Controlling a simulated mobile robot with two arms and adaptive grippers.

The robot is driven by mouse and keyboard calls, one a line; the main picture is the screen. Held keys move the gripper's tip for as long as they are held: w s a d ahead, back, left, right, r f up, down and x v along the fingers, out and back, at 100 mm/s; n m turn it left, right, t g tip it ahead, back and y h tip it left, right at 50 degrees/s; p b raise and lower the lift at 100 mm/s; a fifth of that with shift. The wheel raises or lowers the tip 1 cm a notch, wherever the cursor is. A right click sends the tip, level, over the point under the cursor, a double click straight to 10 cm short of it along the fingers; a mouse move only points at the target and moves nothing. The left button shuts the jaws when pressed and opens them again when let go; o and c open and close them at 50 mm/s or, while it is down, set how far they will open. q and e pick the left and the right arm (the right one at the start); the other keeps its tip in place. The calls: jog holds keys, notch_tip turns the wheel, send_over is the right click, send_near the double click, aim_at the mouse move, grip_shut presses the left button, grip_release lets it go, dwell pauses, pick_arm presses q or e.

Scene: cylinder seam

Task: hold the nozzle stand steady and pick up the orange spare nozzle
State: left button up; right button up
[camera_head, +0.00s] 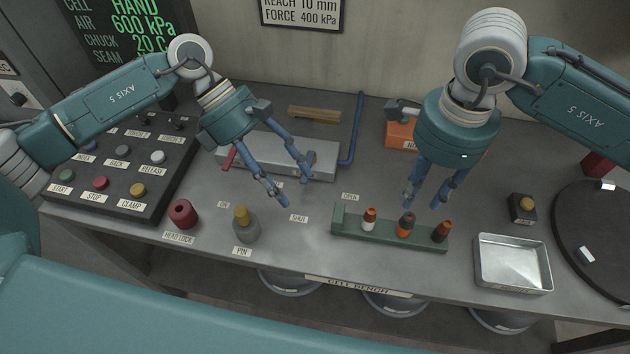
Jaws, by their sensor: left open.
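The nozzle stand (385,240) is a low green rail on the grey bench, right of centre, with a raised block at its left end.
A yellow-topped pin (245,225) and a red cylinder (183,214) stand left. An orange box (401,136) is behind the right gripper. Bench between pin and stand is mostly clear.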

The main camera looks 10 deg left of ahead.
aim_at(334, 215)
pick_arm(q)
jog(key=d+m+t+y, duration=0.3)
jog(key=d, duration=0.4)
jog(key=x, duration=0.9)
jog(key=shift+s+f, duration=0.25)
jog(key=shift+c, duration=0.2)
jog(key=c, duration=1.4)
